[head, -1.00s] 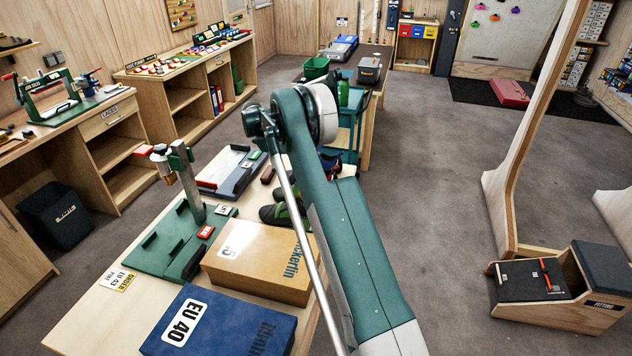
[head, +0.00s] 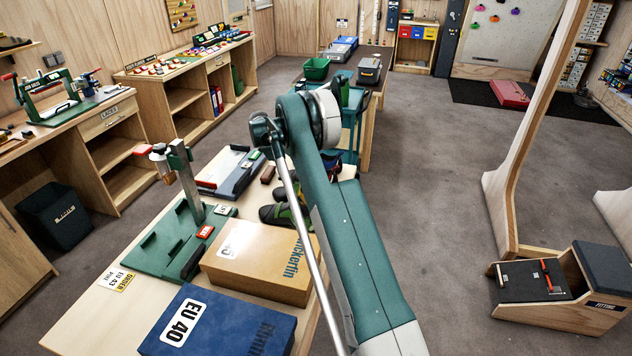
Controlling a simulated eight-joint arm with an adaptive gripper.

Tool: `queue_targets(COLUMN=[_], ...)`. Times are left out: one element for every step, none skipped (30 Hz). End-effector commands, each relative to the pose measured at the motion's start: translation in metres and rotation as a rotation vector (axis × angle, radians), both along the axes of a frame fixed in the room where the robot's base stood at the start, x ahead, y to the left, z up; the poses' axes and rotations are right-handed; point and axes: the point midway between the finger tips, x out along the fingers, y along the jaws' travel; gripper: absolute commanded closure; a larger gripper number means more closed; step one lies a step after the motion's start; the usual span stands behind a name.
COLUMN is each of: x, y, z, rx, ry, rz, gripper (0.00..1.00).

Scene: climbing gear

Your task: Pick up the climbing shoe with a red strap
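Dark climbing shoes with green parts (head: 274,214) lie on the near table, behind the tan shoe box. My arm covers their right side. Small reddish patches show near them, but I cannot tell whether one is a red strap. My arm rises from the bottom right and bends at a large joint above the table. My gripper cannot be made out; it is out of sight beyond or behind the arm.
The near table (head: 85,320) holds a tan box (head: 255,265), a blue EU 40 box (head: 225,325), a green stand (head: 150,245) and a grey tray (head: 232,178). A green cart stands behind the arm. A wooden fitting stool (head: 560,290) stands right. Middle floor is clear.

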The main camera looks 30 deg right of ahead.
Motion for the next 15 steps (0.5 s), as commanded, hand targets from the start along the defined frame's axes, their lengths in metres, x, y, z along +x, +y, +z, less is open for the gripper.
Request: queue_targets(x=[0.0000,0.0000,0.0000,0.0000,0.0000,0.0001,0.0001,0.0001,0.0001,0.0001,0.0001,0.0001,0.0001,0.0001,0.0001], y=[0.0000,0.0000,0.0000,0.0000,0.0000,0.0000,0.0000,0.0000,0.0000,0.0000,0.0000,0.0000,0.0000,0.0000,0.0000], z=[0.0000,0.0000,0.0000,0.0000,0.0001,0.0001,0.0001,0.0001,0.0001,0.0001,0.0001,0.0001,0.0001,0.0001,0.0001], rx=[0.000,0.000,0.000,0.000,0.000,0.000,0.000,0.000,0.000,0.000,0.000,0.000,0.000,0.000,0.000], ry=[0.000,0.000,0.000,0.000,0.000,0.000,0.000,0.000,0.000,0.000,0.000,0.000,0.000,0.000,0.000], rz=[0.000,0.000,0.000,0.000,0.000,0.000,0.000,0.000,0.000,0.000,0.000,0.000,0.000,0.000,0.000], gripper=[0.30,0.30,0.30,0.30,0.30,0.30,0.30,0.30,0.34,0.38,0.42,0.47,0.51,0.55,0.60])
